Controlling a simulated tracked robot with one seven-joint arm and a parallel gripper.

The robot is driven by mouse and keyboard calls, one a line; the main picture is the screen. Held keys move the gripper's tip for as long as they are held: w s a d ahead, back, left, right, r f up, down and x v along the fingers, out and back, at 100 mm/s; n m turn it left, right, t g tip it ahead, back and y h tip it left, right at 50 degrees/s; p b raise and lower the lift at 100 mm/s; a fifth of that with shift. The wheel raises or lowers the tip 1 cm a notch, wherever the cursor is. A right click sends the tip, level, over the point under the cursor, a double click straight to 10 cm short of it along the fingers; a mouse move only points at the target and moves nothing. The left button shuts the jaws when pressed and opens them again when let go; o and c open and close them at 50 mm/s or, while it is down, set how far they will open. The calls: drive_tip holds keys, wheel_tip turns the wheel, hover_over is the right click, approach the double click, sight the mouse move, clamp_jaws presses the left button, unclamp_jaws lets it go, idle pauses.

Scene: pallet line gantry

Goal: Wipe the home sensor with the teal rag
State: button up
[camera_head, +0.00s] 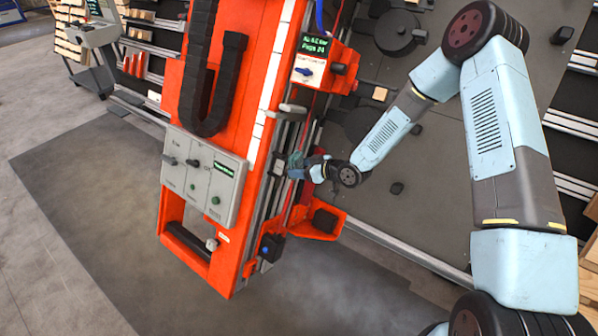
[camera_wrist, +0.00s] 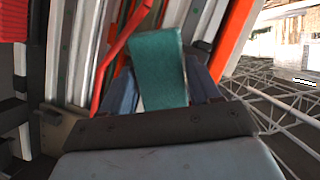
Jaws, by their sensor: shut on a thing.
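The teal rag (camera_wrist: 158,68) shows large in the wrist view, standing up between the two fingers of my gripper (camera_wrist: 162,92). My gripper is shut on it. In the head view my gripper (camera_head: 300,168) is beside the rails of the orange gantry beam, and the rag (camera_head: 294,159) is a small dark teal patch at its tip. I cannot tell whether the rag touches the beam. A small black block with a blue light (camera_head: 269,248) sits lower on the rail; it may be the home sensor, but no label is readable.
The orange gantry beam (camera_head: 262,60) carries a black cable chain (camera_head: 203,95) and a grey control panel (camera_head: 204,178). An orange box with a green display (camera_head: 314,43) stands above my gripper. An orange bracket (camera_head: 325,228) juts out below it. Open floor lies at lower left.

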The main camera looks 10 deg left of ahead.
drive_tip(key=shift+w+d, duration=0.2)
drive_tip(key=shift+w, duration=0.25)
drive_tip(key=shift+s+a, duration=0.45)
drive_tip(key=shift+s, duration=0.35)
drive_tip(key=shift+s+a, duration=0.4)
drive_tip(key=shift+s, duration=0.4)
drive_tip(key=shift+s+a, duration=0.25)
drive_tip(key=shift+s, duration=0.45)
drive_tip(key=shift+s+a, duration=0.25)
drive_tip(key=shift+s, duration=0.45)
approach(283, 176)
drive_tip(key=shift+s+d+f, duration=0.1)
drive_tip(key=shift+d+f, duration=0.05)
drive_tip(key=shift+f, duration=0.95)
